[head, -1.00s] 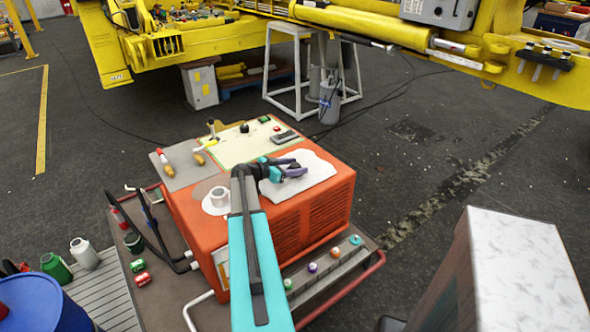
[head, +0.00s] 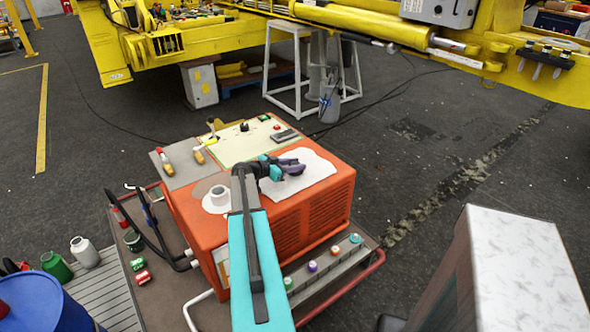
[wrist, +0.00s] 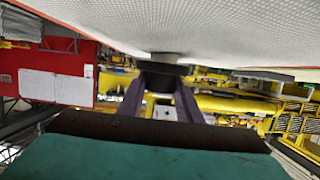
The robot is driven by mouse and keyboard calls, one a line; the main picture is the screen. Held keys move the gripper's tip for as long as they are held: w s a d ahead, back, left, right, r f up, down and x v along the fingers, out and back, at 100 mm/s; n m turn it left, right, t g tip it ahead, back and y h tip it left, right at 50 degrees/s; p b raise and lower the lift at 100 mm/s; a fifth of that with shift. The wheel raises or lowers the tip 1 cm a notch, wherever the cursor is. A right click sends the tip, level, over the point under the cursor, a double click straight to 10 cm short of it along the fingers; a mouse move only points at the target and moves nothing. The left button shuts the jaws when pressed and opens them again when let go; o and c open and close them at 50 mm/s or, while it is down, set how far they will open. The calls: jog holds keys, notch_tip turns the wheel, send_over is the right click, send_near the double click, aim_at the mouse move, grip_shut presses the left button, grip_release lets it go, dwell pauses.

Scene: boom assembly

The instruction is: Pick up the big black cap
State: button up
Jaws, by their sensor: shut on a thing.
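My gripper (head: 298,167) is low over the white sheet on top of the orange machine, its purple-grey fingers pointing right. In the wrist view the two fingers (wrist: 163,98) reach forward to a dark, flat, wide piece at their tips, which looks like the big black cap (wrist: 164,68). The gripper is shut on it. The cap is close to the white dimpled surface; I cannot tell whether it touches it. In the head view the fingers hide the cap.
The white sheet (head: 318,175) lies on the orange machine (head: 285,235). A white ring-shaped part (head: 219,195) stands left of my arm. Screwdrivers (head: 166,163) and a cream panel (head: 235,149) lie behind. A pale block (head: 525,260) stands at right.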

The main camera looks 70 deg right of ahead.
aim_at(295, 163)
jog(key=shift+r+b, duration=0.5)
jog(key=shift+r, duration=0.25)
jog(key=shift+r+b, duration=0.35)
jog(key=shift+r, duration=0.5)
jog(key=f+b+v, duration=0.1)
jog(key=v, duration=0.4)
jog(key=a+f+b+v, duration=0.1)
jog(key=v, duration=0.4)
jog(key=s+b+v, duration=0.1)
jog(key=b+v, duration=0.1)
jog(key=v, duration=0.3)
jog(key=shift+w+a+f, duration=0.1)
jog(key=shift+a+f, duration=0.2)
jog(key=shift+a, duration=0.4)
jog(key=shift+w, duration=0.1)
